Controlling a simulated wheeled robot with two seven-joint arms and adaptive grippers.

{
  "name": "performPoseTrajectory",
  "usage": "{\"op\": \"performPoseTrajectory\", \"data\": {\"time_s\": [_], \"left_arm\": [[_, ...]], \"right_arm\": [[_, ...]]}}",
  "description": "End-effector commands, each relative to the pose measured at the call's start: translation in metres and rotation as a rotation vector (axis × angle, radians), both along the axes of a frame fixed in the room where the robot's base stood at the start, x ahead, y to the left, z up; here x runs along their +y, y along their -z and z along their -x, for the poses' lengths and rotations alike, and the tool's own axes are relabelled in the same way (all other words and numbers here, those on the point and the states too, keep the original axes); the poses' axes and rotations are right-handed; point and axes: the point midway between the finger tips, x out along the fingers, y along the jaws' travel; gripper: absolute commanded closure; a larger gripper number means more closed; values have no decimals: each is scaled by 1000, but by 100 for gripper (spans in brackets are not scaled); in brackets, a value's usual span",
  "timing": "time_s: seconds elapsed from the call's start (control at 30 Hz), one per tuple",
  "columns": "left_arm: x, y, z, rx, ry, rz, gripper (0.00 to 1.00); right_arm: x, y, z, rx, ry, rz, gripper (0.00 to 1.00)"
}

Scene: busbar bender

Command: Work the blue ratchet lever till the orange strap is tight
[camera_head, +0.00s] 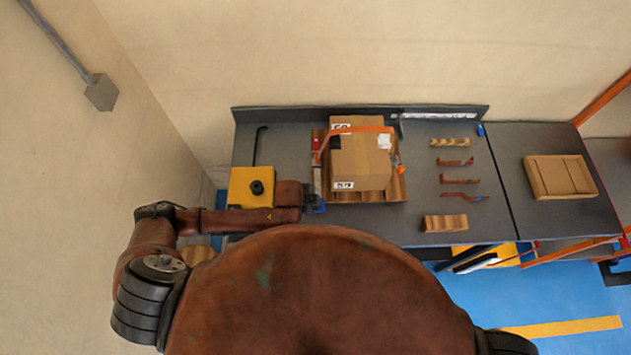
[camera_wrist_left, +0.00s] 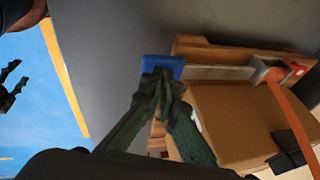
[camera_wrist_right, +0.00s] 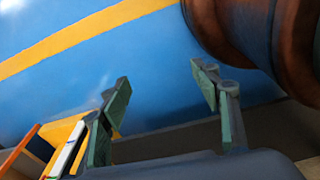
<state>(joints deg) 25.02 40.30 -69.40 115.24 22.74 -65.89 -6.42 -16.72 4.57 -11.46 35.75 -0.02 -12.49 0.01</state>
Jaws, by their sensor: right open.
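The orange strap (camera_head: 358,129) runs over a cardboard box (camera_head: 362,160) on a wooden pallet (camera_head: 398,187). It also shows in the left wrist view (camera_wrist_left: 293,110), meeting the ratchet (camera_wrist_left: 272,72) beside the box. A pale lever bar (camera_wrist_left: 220,72) runs from the ratchet to a blue handle (camera_wrist_left: 150,66). My left gripper (camera_wrist_left: 163,82) has its fingers closed together on the blue handle; the tips partly cover it. In the head view the left gripper (camera_head: 310,204) is at the pallet's front left corner. My right gripper (camera_wrist_right: 160,84) is open and empty, above the floor.
A yellow block with a black knob (camera_head: 243,187) stands left of the pallet. Several copper bars (camera_head: 459,181) and wooden blocks (camera_head: 445,223) lie to its right. A flat carton (camera_head: 558,176) lies on the right table. A wall stands behind the dark table (camera_head: 290,150).

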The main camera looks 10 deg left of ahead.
Motion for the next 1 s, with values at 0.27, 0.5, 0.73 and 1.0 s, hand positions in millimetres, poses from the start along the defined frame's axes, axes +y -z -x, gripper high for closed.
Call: {"op": "performPoseTrajectory", "data": {"time_s": [0.27,0.5,0.73,1.0], "left_arm": [[3,-21,6,13,-2,-8,100],[4,-53,10,0,1,0,100],[14,-95,33,-1,1,1,100],[20,-123,47,-2,-1,0,100]], "right_arm": [[-1,-30,14,18,3,1,43],[-1,-47,14,17,4,1,43],[-1,-39,10,13,3,1,43],[-1,-36,10,12,3,0,43]]}}
